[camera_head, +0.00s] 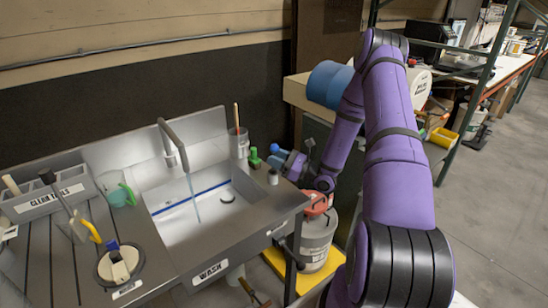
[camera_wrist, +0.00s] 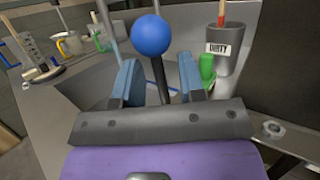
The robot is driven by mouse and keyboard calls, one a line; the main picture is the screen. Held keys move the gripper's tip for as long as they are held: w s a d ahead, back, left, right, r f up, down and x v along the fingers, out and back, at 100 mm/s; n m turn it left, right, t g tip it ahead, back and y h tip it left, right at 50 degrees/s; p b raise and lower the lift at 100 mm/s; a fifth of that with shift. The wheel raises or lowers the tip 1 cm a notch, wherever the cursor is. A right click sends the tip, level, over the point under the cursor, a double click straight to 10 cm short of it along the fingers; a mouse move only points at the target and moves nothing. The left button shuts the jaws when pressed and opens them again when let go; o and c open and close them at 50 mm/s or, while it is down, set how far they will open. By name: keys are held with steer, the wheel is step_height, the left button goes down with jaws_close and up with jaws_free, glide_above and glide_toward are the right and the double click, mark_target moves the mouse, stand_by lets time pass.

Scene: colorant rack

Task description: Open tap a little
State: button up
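The tap's grey spout (camera_head: 168,140) arches over the sink basin (camera_head: 212,232) in the head view, with a thin bluish stream below its tip. In the wrist view, a blue ball knob (camera_wrist: 151,36) tops a dark stick (camera_wrist: 161,83). My gripper (camera_wrist: 160,78) is open, its two blue fingers on either side of the stick, with gaps visible on both sides. The ball is above the fingers in that picture. In the head view my gripper (camera_head: 284,160) is at the sink's right edge; the knob's link to the spout is not clear there.
A cup labelled DIRTY (camera_wrist: 222,45) and a green bottle (camera_head: 254,158) stand near my gripper. A bucket (camera_head: 318,240) is below it on the right. A CLEAN TOOLS bin (camera_head: 48,202), a green mug (camera_head: 120,194) and brushes occupy the left counter.

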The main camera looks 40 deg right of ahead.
steer(key=v, duration=1)
steer(key=s+a+r+n+g, duration=0.3)
steer(key=a+r+n+g, duration=0.5)
steer(key=a+r+g, duration=0.15)
steer(key=s+a+r+n+g, duration=0.2)
steer(key=a+r+n+g, duration=0.65)
steer(key=r, duration=0.25)
steer(key=s+a+r+n+t+h, duration=0.1)
steer(key=s+r+n+t+h, duration=0.2)
steer(key=s+r+n+h, duration=0.3)
steer(key=s+a+r+n+t+h, duration=0.2)
steer(key=s+r+n+h, duration=0.3)
steer(key=s+r, duration=0.4)
steer(key=s+t+h, duration=0.1)
steer(key=s, duration=0.1)
steer(key=shift+s+a+n+h, duration=0.3)
steer(key=shift+s+n, duration=0.05)
steer(key=shift+s, duration=0.05)
